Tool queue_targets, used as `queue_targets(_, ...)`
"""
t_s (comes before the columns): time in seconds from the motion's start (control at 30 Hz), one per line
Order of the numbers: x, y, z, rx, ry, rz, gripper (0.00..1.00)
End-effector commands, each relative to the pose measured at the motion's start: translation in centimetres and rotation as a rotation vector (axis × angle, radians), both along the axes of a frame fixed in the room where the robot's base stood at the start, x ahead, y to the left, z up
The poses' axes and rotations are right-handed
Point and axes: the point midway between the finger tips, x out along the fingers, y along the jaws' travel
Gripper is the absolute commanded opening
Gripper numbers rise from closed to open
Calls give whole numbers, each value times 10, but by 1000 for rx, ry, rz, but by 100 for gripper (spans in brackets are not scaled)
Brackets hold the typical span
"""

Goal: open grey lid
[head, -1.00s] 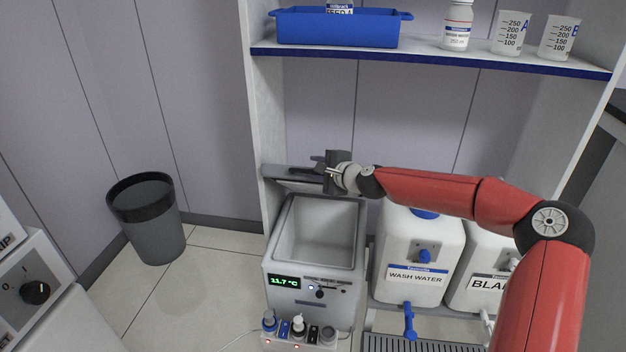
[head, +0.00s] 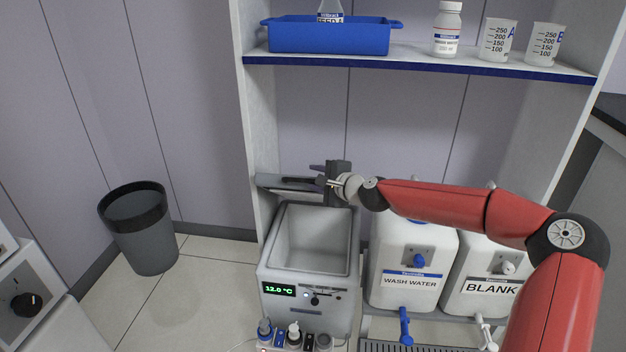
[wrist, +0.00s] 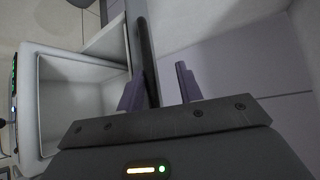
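The grey lid (head: 272,182) stands swung up at the back of the grey water bath (head: 264,258), seen nearly edge-on. The bath's basin is uncovered and looks empty. In the wrist view, the lid shows as a pale panel (wrist: 112,45) beside the bath (wrist: 50,65), with a dark bar (wrist: 147,45), apparently its handle, along it. My gripper (head: 322,176) is at the lid's right end, above the bath's back edge. In the wrist view, its fingers (wrist: 160,88) are apart with the bar between them, close to the left finger. Whether they touch is unclear.
A shelf (head: 420,62) with a blue tray (head: 330,38), a bottle (head: 447,30) and beakers hangs above. The wash water container (head: 410,262) and blank container (head: 490,275) stand right of the bath. A dark bin (head: 140,235) stands on the floor at left.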

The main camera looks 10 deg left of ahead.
Motion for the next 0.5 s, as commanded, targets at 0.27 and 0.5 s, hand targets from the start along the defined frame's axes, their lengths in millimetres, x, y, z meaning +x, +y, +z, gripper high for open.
queue_targets(0.27, -9, -14, 13, 0, -2, -1, 34)
queue_targets(0.5, -17, -26, 22, 1, -1, -1, 34)
